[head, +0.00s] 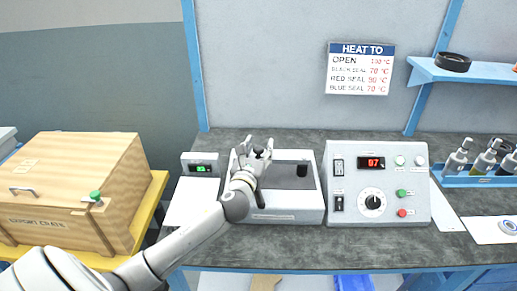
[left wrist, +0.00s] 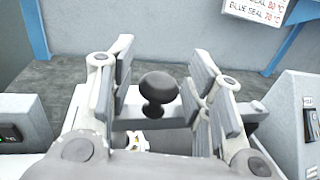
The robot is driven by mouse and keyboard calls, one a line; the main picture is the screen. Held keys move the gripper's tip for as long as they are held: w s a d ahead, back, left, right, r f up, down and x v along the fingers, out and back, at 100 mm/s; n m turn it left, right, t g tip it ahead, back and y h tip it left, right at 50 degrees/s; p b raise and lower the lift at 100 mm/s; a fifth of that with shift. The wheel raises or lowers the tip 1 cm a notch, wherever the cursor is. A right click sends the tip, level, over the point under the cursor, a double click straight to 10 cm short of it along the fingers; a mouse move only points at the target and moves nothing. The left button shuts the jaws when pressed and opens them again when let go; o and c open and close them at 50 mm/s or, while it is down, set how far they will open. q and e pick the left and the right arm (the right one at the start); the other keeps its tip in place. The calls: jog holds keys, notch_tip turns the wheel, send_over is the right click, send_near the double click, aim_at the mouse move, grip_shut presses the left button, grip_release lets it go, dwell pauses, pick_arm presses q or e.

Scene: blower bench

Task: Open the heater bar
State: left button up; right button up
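The heater unit, a low white box (head: 285,216) with a dark grey top, stands mid-bench. Which part is the heater bar is not fully clear; in the left wrist view a pale bar (left wrist: 133,118) crosses behind a round black knob (left wrist: 158,88). My left gripper (head: 257,150) is over the left part of the unit. Its fingers are open on either side of the knob, with gaps showing in the left wrist view (left wrist: 158,90). My arm hides part of the unit's left side. My right gripper is not in view.
A control box (head: 376,185) with a red "87" display stands right of the unit. A small meter (head: 201,165) is to its left. A wooden crate (head: 75,190) is at left, bottles (head: 485,160) at right. A wall sign (head: 360,68) lists temperatures.

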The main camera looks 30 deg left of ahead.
pick_arm(q)
grip_shut()
jog(key=shift+w+a+r+m+h, duration=0.1)
jog(key=shift+w+a+m+h, duration=0.15)
jog(key=shift+w+m+h, duration=0.25)
jog(key=shift+w+a+m+t+h+p, duration=0.4)
jog(key=shift+w+m+h, duration=0.2)
jog(key=shift+h, duration=0.4)
jog(key=shift+w+a+m+h+b, duration=0.15)
jog(key=shift+w+m+h+b, duration=0.15)
jog(key=shift+w+m+h, duration=0.55)
jog(key=shift+w+a+m+h+b, duration=0.1)
jog(key=shift+w+m+h+b, duration=0.35)
jog(key=shift+h, duration=0.7)
jog(key=shift+o, duration=1.4)
grip_release()
